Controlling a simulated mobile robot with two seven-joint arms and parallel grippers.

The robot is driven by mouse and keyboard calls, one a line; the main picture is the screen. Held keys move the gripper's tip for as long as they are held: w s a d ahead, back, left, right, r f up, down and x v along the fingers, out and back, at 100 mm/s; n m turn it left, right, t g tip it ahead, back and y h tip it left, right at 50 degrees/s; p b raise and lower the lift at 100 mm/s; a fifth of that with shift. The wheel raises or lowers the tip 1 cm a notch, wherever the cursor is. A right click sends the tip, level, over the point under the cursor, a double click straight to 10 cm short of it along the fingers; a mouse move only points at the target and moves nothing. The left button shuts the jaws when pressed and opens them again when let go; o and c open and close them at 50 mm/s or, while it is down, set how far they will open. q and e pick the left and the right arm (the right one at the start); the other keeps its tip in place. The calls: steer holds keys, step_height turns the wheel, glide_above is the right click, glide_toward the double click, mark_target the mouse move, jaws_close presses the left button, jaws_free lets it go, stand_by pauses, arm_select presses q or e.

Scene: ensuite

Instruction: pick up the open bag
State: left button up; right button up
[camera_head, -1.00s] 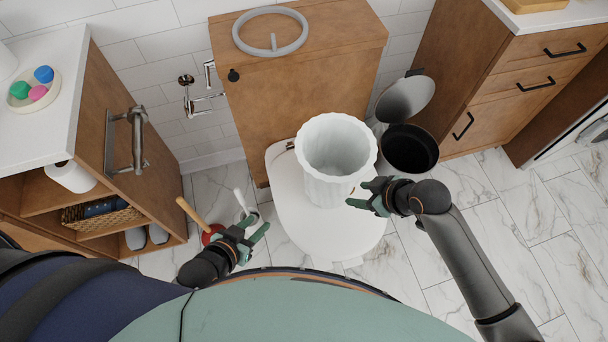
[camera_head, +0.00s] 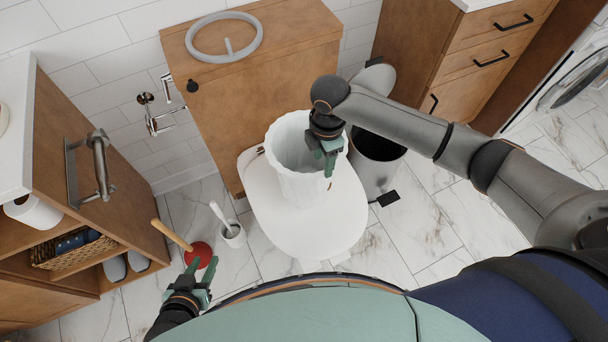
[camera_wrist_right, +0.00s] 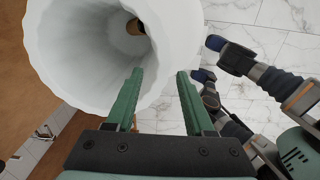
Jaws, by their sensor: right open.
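The open bag (camera_head: 290,150) is a white, ribbed, wide-mouthed container standing upright on the closed white toilet lid (camera_head: 320,228). Its mouth faces up, and my right gripper hides part of its right rim. My right gripper (camera_head: 328,162) is open at that rim. In the right wrist view the bag (camera_wrist_right: 75,60) fills the upper left. There the right gripper (camera_wrist_right: 160,74) has one finger over the mouth and one over the outer wall. I cannot tell whether they touch it. My left gripper (camera_head: 199,266) is open and empty, low at the left, apart from the bag.
A bin (camera_head: 376,165) with a raised lid stands right of the toilet. A red plunger (camera_head: 198,256) and a toilet brush (camera_head: 232,234) stand on the floor at left.

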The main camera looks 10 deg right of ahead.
mark_target(322, 172)
step_height(322, 172, down, 7)
steer(key=shift+s+a+r+b, duration=0.1)
steer(key=shift+b, duration=0.25)
jaws_close()
stand_by(0.4)
stand_by(1.0)
